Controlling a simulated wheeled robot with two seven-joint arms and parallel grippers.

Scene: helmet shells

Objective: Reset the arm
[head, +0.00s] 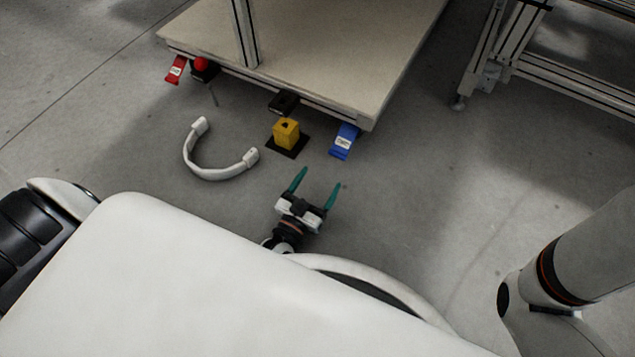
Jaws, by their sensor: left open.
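My left gripper (320,178) is near the middle of the head view. Its two teal fingers are spread apart with nothing between them, and they point toward the table. It is apart from everything around it in the picture. The upper part of its arm is hidden behind my white body. My right arm (565,270) shows at the right edge, but its gripper is not in view. No helmet shell can be made out.
A beige-topped table (330,50) stands ahead. By its near edge are a red tag (176,70), a red knob (200,64), a yellow block (286,132) and a blue tag (344,141). A white curved piece (215,174) lies left of the gripper. Grey floor (430,190) is clear to the right.

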